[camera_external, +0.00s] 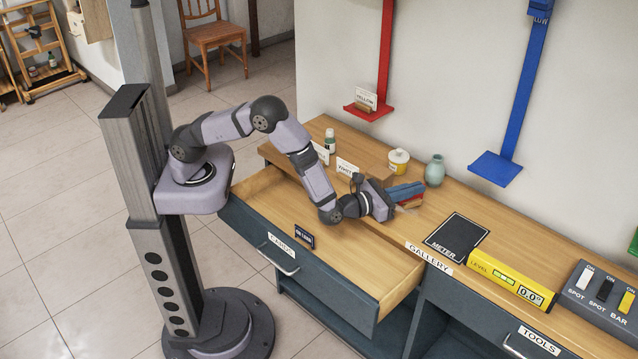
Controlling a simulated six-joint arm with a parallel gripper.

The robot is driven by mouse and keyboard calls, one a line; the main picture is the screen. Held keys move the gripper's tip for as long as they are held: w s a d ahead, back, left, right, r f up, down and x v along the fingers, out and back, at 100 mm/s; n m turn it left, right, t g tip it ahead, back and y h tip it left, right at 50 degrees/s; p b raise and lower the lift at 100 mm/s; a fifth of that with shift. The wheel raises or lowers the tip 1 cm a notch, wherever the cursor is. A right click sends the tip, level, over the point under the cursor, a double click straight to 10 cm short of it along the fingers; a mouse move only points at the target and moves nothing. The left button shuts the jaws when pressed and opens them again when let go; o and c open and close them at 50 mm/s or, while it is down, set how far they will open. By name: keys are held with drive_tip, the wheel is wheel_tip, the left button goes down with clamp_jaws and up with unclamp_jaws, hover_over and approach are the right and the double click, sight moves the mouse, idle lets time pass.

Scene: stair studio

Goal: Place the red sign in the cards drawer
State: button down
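The cards drawer (350,297) is pulled open at the left of the counter, with a "CARDS" label on its front. A small dark sign (304,236) with pale, unreadable lettering is at the drawer's front. My gripper (386,203) is low over the counter behind the drawer. Its fingers are too small and hidden to tell open from shut. Red and blue flat pieces (407,190) are right beside its tip; contact is unclear. I cannot tell which piece is the red sign. White cards stand on the raised board, one (347,168) left of the gripper.
A red wall shelf (369,111) holds a white card on a wooden block; a blue wall shelf (495,168) is empty. The black meter pad (456,237) and yellow level (510,279) lie right. Much of the drawer's inside is bare.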

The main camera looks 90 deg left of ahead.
drive_tip(key=shift+f, duration=0.15)
drive_tip(key=c, duration=2)
unclamp_jaws()
drive_tip(key=shift+r, duration=0.25)
drive_tip(key=p+v, duration=0.1)
drive_tip(key=v, duration=1)
drive_tip(key=shift+d+f, duration=0.1)
drive_tip(key=shift+f, duration=0.05)
drive_tip(key=shift+o, duration=0.7)
drive_tip(key=shift+s+d, duration=0.1)
drive_tip(key=shift+s, duration=0.35)
